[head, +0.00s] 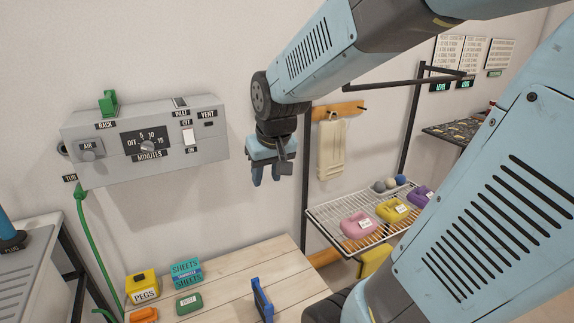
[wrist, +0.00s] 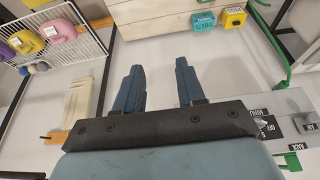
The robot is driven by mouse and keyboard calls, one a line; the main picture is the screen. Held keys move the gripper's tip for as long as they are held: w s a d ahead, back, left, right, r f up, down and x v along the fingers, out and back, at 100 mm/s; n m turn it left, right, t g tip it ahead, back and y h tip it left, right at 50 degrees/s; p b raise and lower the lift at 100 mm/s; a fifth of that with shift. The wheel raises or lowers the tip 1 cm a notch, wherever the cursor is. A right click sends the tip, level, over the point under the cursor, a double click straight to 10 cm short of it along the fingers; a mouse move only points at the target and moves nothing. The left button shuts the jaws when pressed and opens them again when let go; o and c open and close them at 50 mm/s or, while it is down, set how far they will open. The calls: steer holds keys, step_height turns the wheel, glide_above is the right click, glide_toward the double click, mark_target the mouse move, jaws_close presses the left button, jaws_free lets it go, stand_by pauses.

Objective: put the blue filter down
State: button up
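A flat blue piece with a dark face, likely the blue filter (head: 262,299), stands on edge on the pale wooden tabletop (head: 225,275) at the bottom of the head view. I cannot make it out in the wrist view. My gripper (head: 266,180) hangs in the air near the wall, above and behind the tabletop, well apart from the blue piece. In the wrist view its two blue fingers (wrist: 157,68) are spread with nothing between them.
A yellow pegs box (head: 142,287), teal sheets boxes (head: 187,271) and a green block (head: 189,303) sit on the tabletop's left. A grey control box (head: 147,143) is on the wall. A wire rack (head: 335,218) with coloured containers is at right.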

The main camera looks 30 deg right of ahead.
steer(key=s+r+t, duration=0.1)
steer(key=s+r, duration=0.5)
steer(key=s, duration=0.4)
steer(key=shift+a+r, duration=0.15)
steer(key=shift+r, duration=0.25)
steer(key=shift+o, duration=0.3)
steer(key=shift+s, duration=0.2)
stand_by(0.4)
